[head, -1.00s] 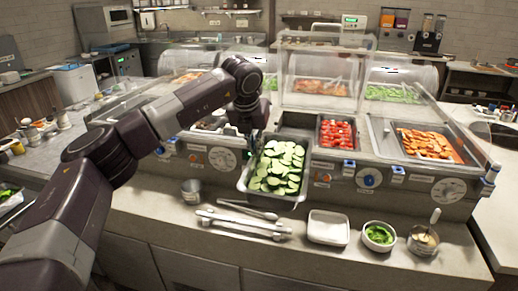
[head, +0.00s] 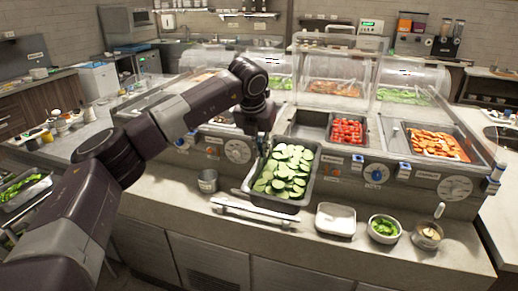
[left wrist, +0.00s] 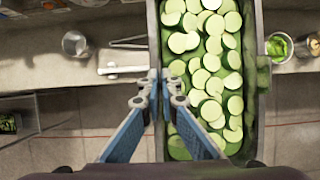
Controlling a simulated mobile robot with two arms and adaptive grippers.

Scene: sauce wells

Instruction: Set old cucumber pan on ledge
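The cucumber pan (head: 279,204), a metal pan full of pale green slices (head: 288,168), is out in front of the sauce wells in the head view, over the back of the ledge (head: 350,258). I cannot tell whether its bottom touches the ledge. My left gripper (head: 263,148) is at the pan's left rim. In the left wrist view the fingertips (left wrist: 160,82) are closed together on that rim, with the pan (left wrist: 251,75) to their right. My right gripper is not in view.
On the ledge are a metal cup (head: 208,182), tongs (head: 252,213), a white tray (head: 335,221), a bowl of greens (head: 384,229) and a small pot (head: 428,236). An empty well (head: 308,126) lies behind the pan, beside the tomato pan (head: 346,131).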

